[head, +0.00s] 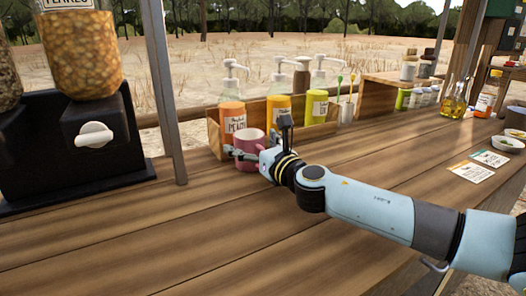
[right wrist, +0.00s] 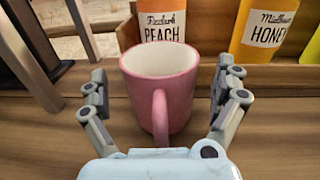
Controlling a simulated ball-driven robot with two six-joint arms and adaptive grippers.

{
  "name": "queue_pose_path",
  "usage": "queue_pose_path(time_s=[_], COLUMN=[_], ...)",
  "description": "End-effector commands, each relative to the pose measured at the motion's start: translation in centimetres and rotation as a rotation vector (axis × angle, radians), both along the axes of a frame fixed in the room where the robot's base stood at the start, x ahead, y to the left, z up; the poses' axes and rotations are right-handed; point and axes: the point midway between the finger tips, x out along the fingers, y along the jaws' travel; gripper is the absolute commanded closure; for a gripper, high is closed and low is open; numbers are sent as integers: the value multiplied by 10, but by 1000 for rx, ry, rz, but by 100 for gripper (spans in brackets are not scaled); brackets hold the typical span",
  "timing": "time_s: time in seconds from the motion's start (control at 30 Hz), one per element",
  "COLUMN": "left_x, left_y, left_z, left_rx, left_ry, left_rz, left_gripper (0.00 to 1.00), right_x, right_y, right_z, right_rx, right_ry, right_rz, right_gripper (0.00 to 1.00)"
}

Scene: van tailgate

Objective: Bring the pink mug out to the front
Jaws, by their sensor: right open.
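The pink mug (head: 249,146) stands upright on the wooden counter, in front of the wooden bottle rack. In the right wrist view the mug (right wrist: 174,98) sits between the two fingers, with its handle toward my palm and its white inside visible. My right gripper (head: 262,150) is at the mug in the head view. In the right wrist view the right gripper (right wrist: 160,100) is open around the mug, with a gap visible on each side. My left gripper is not in view.
The wooden rack (head: 215,140) behind the mug holds a peach bottle (head: 232,118), a honey bottle (head: 278,108) and other pump bottles. A metal post (head: 163,90) and a black dispenser (head: 75,135) stand to the left. The counter's front (head: 170,235) is clear. Cards (head: 471,172) lie at right.

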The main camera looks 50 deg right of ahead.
Motion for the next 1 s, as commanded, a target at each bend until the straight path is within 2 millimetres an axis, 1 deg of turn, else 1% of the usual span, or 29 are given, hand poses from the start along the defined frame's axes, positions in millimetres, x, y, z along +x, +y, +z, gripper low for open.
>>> queue_pose_path(time_s=[0.03, 0.17, 0.43, 0.47, 0.93, 1.0], left_x=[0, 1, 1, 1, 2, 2], left_y=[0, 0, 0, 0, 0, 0], left_z=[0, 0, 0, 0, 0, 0], left_rx=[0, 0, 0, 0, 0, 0], left_ry=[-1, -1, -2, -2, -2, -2], left_rz=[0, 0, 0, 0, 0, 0], left_gripper=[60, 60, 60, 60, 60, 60], right_x=[6, 13, 15, 14, 14, 14], right_y=[-1, -3, -3, -3, -3, -3], right_z=[1, 0, 0, 0, 0, 0], right_rx=[1, 2, 1, 1, 1, 1], right_ry=[-1, -1, 1, 1, 1, 1], right_rz=[-1, 1, 1, 1, 1, 1], right_gripper=[2, 2, 2, 3, 64, 65])
